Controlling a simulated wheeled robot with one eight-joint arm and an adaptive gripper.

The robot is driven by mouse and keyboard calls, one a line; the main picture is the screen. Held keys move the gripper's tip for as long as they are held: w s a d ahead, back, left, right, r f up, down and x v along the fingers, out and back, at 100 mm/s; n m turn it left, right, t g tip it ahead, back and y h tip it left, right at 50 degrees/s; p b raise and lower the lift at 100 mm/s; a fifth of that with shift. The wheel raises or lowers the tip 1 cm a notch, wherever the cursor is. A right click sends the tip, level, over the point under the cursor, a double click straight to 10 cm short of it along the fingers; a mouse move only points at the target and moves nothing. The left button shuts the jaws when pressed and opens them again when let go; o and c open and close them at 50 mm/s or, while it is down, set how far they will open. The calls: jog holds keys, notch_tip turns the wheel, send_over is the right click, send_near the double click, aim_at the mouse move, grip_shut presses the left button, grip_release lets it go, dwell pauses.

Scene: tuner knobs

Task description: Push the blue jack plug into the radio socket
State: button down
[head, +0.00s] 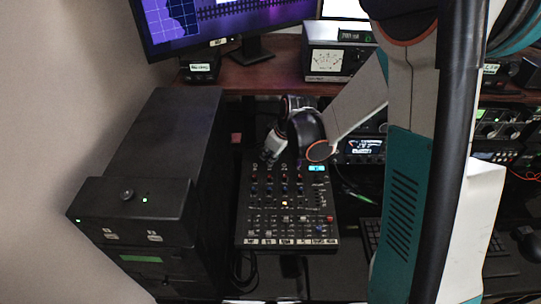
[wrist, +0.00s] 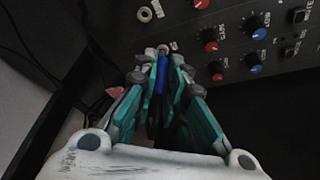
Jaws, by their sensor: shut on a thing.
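The blue jack plug (wrist: 161,74) is between the fingers of my gripper (wrist: 162,62) in the wrist view, with the fingers closed on its sides. Its front end lies at the edge of the mixer-like panel (wrist: 205,20), by a small pale ring (wrist: 173,46). I cannot tell whether the tip is inside a socket. Another pale ring socket (wrist: 145,14) is further up the panel. In the head view my gripper (head: 270,158) is at the panel's far left edge, and the plug cannot be made out there.
Red and blue knobs (wrist: 256,24) stand on the panel right of my gripper. In the head view a black cabinet (head: 150,150) stands left of the panel (head: 285,245). A meter box (head: 325,62) and a monitor (head: 215,20) are behind. Dark cables lie near the panel.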

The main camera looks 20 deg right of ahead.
jog(key=shift+s+r+p, duration=0.2)
jog(key=shift+r+p, duration=1.3)
jog(key=shift+r, duration=0.7)
jog(key=shift+a, duration=0.15)
